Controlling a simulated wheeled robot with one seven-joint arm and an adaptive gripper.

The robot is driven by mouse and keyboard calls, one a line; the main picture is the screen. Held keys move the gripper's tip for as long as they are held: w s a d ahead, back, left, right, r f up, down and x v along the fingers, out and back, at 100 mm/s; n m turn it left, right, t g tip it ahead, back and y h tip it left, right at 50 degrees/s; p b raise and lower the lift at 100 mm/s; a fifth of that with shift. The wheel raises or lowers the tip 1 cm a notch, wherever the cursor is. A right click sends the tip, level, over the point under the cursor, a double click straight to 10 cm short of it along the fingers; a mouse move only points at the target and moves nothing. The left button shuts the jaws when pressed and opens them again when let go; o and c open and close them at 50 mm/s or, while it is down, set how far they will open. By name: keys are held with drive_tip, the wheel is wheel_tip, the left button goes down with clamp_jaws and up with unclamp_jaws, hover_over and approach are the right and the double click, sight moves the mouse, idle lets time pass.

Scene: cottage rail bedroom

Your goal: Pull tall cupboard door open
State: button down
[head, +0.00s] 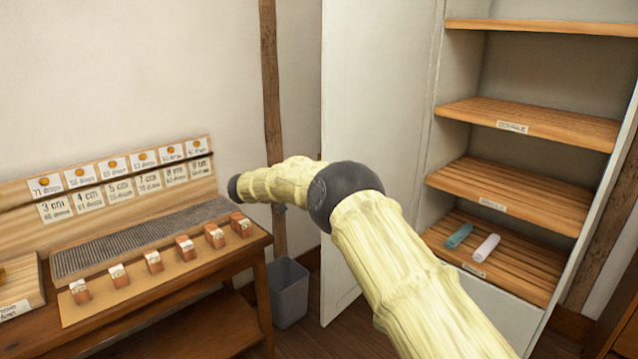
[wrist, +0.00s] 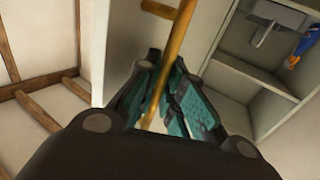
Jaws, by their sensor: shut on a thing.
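The tall cupboard door (head: 375,120) is a plain white panel in the head view. It stands swung out to the left of the cupboard (head: 440,90), and the shelves inside are exposed. My gripper (wrist: 160,92) shows in the wrist view, its teal-padded fingers closed around a slim wooden bar (wrist: 181,35), which looks like a handle. The bar runs up and to the right out of the fingers. In the head view my arm hides the lower part of the door, and the grip itself cannot be made out.
The cupboard's slatted shelves (head: 530,122) carry labels; a teal roll (head: 459,236) and a white roll (head: 486,248) lie on a low one. A grey bin (head: 288,292) stands on the floor left of the door. A wooden table (head: 262,270) with small labelled blocks stands at left.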

drive_tip(key=shift+w+d+r, duration=0.1)
drive_tip(key=shift+w+r, duration=0.05)
drive_tip(key=shift+r, duration=0.05)
drive_tip(key=c, duration=1.9)
unclamp_jaws()
drive_tip(key=o, duration=0.4)
drive_tip(key=shift+d+f, duration=0.1)
drive_tip(key=shift+d, duration=0.05)
drive_tip(key=shift+a, duration=0.25)
drive_tip(key=shift+f, duration=0.1)
drive_tip(key=v, duration=0.7)
drive_tip(key=shift+a, duration=0.3)
